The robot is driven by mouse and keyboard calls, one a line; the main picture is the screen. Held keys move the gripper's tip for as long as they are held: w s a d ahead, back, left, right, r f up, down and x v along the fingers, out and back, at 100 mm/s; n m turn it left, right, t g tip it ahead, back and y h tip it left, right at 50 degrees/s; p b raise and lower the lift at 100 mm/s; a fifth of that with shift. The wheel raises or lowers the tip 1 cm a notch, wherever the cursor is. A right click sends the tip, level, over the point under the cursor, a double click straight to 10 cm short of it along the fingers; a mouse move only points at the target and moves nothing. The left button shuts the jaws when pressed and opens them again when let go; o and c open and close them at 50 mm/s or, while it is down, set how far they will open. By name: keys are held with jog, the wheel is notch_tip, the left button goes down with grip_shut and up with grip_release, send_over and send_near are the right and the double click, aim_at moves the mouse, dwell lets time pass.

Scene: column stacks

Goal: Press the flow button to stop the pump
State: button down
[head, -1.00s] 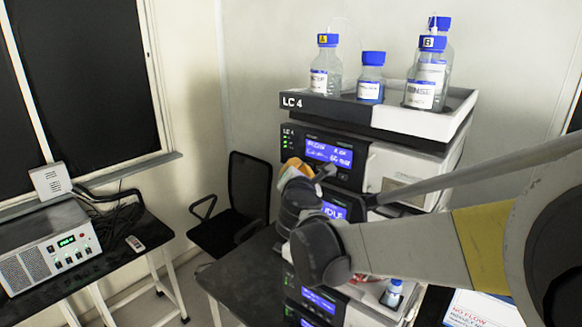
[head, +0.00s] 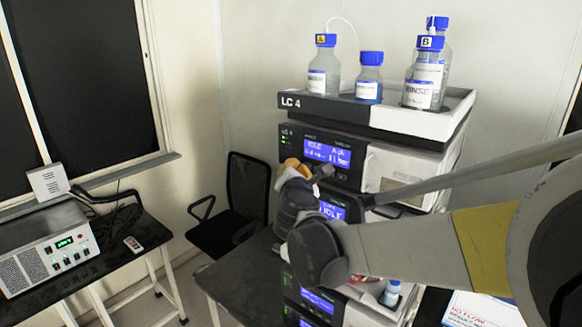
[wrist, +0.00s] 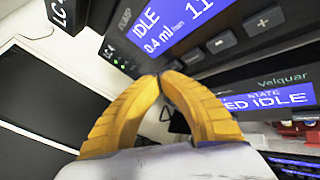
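The pump (head: 294,145) is the top module of the LC 4 stack. Its blue screen (head: 327,153) reads IDLE, and in the wrist view the screen (wrist: 170,22) shows IDLE and 0.4 ml/min. Several dark buttons run in a row under the screen, including a minus button (wrist: 222,42) and a plus button (wrist: 265,18). I cannot read a flow label. My gripper (wrist: 158,75) has yellow fingers with their tips together, empty, near the left end of the button row. I cannot tell whether they touch it. In the head view my gripper (head: 290,165) is partly hidden by my arm.
Bottles, including a RINSE bottle (head: 419,92), stand in the tray (head: 388,117) on top. A second module below has a screen (wrist: 270,100) reading IDLE. A black chair (head: 240,200) stands left of the stack, and a grey box (head: 45,248) sits on the left table.

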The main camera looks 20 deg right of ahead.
jog(key=shift+s+a, duration=0.3)
jog(key=shift+a, duration=0.05)
jog(key=shift+a, duration=0.1)
jog(key=shift+s+a, duration=0.75)
jog(key=shift+a, duration=0.25)
jog(key=shift+s+a, duration=0.7)
jog(key=shift+a, duration=0.25)
dwell(0.4)
